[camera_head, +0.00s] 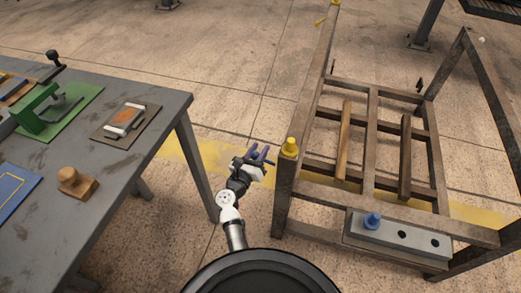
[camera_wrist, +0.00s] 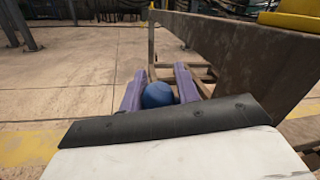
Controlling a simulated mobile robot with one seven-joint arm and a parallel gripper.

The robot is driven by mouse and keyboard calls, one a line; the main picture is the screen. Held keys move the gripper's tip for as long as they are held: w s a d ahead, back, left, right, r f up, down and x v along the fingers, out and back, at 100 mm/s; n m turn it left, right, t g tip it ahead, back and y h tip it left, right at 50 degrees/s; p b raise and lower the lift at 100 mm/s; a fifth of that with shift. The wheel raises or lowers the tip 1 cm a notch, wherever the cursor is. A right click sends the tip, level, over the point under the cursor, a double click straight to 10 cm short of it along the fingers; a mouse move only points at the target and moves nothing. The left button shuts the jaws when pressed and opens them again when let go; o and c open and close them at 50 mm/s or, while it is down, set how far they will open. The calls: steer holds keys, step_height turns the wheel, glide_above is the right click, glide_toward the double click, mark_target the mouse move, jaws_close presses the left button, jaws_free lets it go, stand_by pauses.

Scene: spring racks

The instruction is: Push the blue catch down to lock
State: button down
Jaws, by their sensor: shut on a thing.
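My gripper (camera_head: 262,153) is left of the rack's front left post, close to the yellow knob on that post. In the wrist view its two purple fingers (camera_wrist: 160,78) are closed on a round blue ball (camera_wrist: 158,96), held clear of the rack. A blue knob (camera_head: 372,220) stands upright on a grey block with dark holes at the rack's front right, apart from my gripper. I cannot tell whether the held ball is a catch; the knob looks like the blue catch.
The brown metal rack (camera_head: 282,200) has a yellow knob (camera_head: 289,147) on its near left post and bars inside. Floor between bench and rack is clear.

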step_height(320, 180, down, 9)
steer(key=d+n+t+y+b, duration=0.1)
steer(key=n+b, duration=0.2)
steer(key=n, duration=1)
steer(key=shift+s+d+r+t, duration=0.2)
steer(key=shift+s+d+t, duration=0.15)
steer(key=shift+t, duration=0.05)
steer(key=shift+b, duration=0.3)
steer(key=c, duration=1)
jaws_free()
steer(key=shift+d+r, duration=0.1)
steer(key=shift+r, duration=0.05)
steer(key=shift+y, duration=0.3)
steer(key=shift+a, duration=0.2)
